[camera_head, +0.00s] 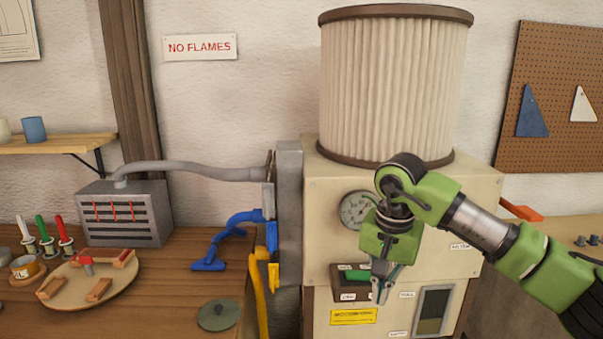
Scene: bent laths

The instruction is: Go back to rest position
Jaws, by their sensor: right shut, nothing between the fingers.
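My right gripper (381,286) comes in on the green arm from the right side. It is shut and empty, pointing down in front of the cream machine (318,230). It overlaps the right end of a green bar (355,275) in a dark recessed panel on the machine's front; I cannot tell whether it touches the bar. A round gauge (356,210) sits just left of the gripper's wrist. My left gripper does not show.
A pleated filter drum (395,85) stands on the machine. The wooden bench (150,300) at left carries a grey vented box (125,215), a round wooden board (75,293) and a dark green lid (219,315). Blue (225,240) and yellow (259,290) bent pieces are beside the machine.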

